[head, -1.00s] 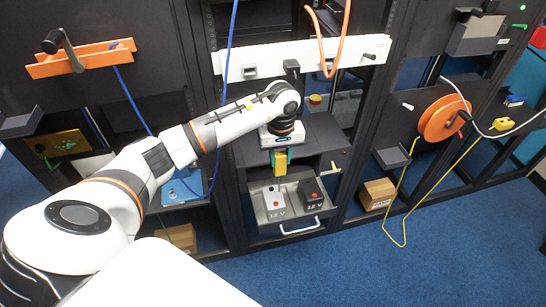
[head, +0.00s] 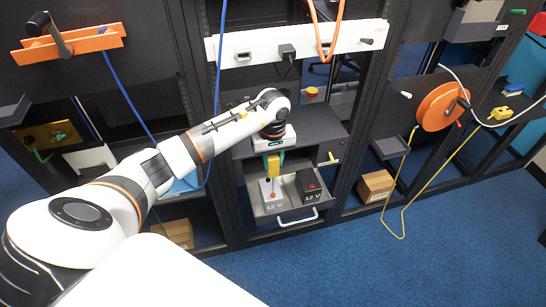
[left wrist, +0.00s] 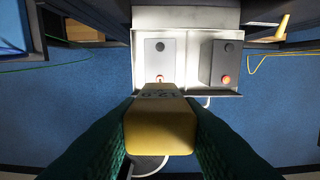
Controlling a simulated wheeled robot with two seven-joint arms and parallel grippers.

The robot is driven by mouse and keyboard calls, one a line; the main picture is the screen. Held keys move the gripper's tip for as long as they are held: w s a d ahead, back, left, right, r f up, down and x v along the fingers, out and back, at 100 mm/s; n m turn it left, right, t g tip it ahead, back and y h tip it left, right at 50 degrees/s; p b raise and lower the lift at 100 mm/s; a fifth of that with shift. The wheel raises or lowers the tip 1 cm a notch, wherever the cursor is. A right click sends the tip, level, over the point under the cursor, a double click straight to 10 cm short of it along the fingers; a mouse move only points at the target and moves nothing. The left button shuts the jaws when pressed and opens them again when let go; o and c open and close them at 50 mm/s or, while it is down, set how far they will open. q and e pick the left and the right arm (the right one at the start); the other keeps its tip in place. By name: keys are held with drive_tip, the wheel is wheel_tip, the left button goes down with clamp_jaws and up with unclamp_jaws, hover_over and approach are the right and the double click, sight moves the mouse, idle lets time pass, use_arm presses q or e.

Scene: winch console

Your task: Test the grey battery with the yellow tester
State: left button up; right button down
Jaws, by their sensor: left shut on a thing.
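My left gripper (head: 273,158) is shut on the yellow tester (head: 273,166) and holds it upright over the drawer. The tester fills the middle of the left wrist view (left wrist: 161,125) between my green fingers, with small dark characters on its far face. The grey battery (head: 266,193) is the light one on the left, marked 12 V. The tester's lower end overlaps its top in the head view; I cannot tell whether they touch. In the left wrist view the grey battery (left wrist: 160,58) shows a dark and a red terminal, the red one just beyond the tester.
A dark 12 V battery (head: 309,186) stands beside it in the drawer (head: 262,210), which has a white handle (head: 298,217). A white rail (head: 300,45) with plugs runs above my arm. An orange reel (head: 440,106) and a cardboard box (head: 375,186) are at the right.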

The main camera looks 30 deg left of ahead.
use_arm(q)
drive_tip(key=shift+d+f, duration=0.1)
idle(0.7)
drive_tip(key=shift+f+b, duration=0.4)
drive_tip(key=shift+b, duration=0.4)
idle(1.2)
drive_tip(key=shift+r+p, duration=1.8)
drive_tip(key=shift+r, duration=1.75)
drive_tip(key=shift+s, duration=0.1)
